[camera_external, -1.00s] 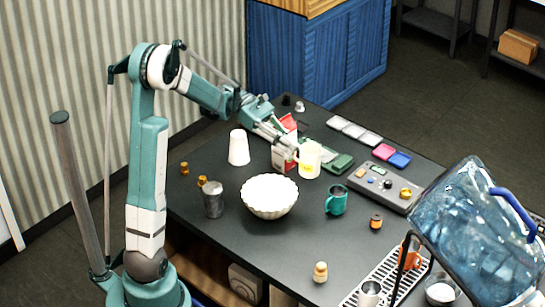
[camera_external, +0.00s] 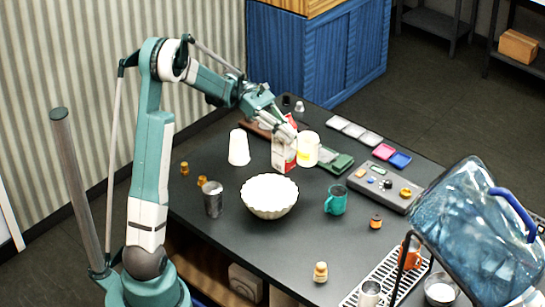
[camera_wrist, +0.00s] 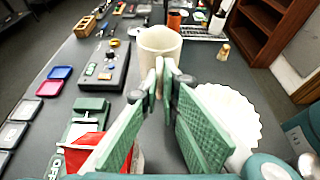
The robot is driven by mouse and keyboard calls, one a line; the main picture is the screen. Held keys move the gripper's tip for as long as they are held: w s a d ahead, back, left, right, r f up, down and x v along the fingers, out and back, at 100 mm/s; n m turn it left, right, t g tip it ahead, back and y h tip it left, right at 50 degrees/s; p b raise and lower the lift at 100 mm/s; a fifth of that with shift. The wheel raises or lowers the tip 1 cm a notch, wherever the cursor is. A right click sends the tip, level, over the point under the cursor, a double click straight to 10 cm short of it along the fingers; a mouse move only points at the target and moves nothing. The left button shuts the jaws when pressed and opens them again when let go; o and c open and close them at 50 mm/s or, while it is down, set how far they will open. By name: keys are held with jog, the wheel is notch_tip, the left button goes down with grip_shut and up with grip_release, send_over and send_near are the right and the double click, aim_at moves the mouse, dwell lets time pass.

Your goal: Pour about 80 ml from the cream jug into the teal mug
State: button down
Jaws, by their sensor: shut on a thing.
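The cream jug (camera_external: 308,149) is on the far side of the table in the external view, beside a red-and-white carton. In the wrist view the jug (camera_wrist: 160,42) stands upright just beyond my fingertips. My gripper (camera_wrist: 164,72) is shut on the jug at its near side, where the handle is mostly hidden by the fingers. The gripper (camera_external: 290,133) also shows in the external view. The teal mug (camera_external: 336,201) stands upright on the table, nearer the camera and to the right of the jug. The jug's contents cannot be seen.
The carton (camera_external: 283,152) stands close to my gripper. A white fluted bowl (camera_external: 269,196) is left of the mug. A large blue water bottle (camera_external: 478,235) is at right.

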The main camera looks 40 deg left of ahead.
aim_at(316, 146)
jog(key=shift+d, duration=0.15)
jog(key=shift+d+f+y+p, duration=0.7)
jog(key=shift+f+y+p, duration=0.15)
jog(key=shift+f+y, duration=0.05)
jog(key=d+f+y+p, duration=0.1)
jog(key=d+f, duration=0.1)
jog(key=d+f+y+p, duration=0.1)
jog(key=d+f+y, duration=0.1)
jog(key=f, duration=0.1)
jog(key=shift+y, duration=0.3)
jog(key=d+r+y+p, duration=0.1)
jog(key=d+r+p, duration=0.1)
jog(key=p, duration=0.1)
jog(key=shift+d+y, duration=0.2)
jog(key=shift+y, duration=0.2)
jog(key=d+y+p, duration=0.1)
jog(key=r+y+p, duration=0.1)
jog(key=p, duration=0.1)
jog(key=shift+w+d+r, duration=0.1)
jog(key=shift+d+r, duration=0.1)
jog(key=shift+d, duration=0.15)
jog(key=shift+d+r+y+p, duration=0.2)
jog(key=shift+y+p, duration=0.2)
jog(key=shift+y, duration=0.1)
jog(key=shift+d+r+y+p, duration=0.25)
jog(key=shift+r+y+p, duration=0.1)
jog(key=shift+p, duration=0.1)
jog(key=shift+d+r+y, duration=0.3)
jog(key=shift+d+y, duration=0.15)
jog(key=shift+y, duration=0.1)
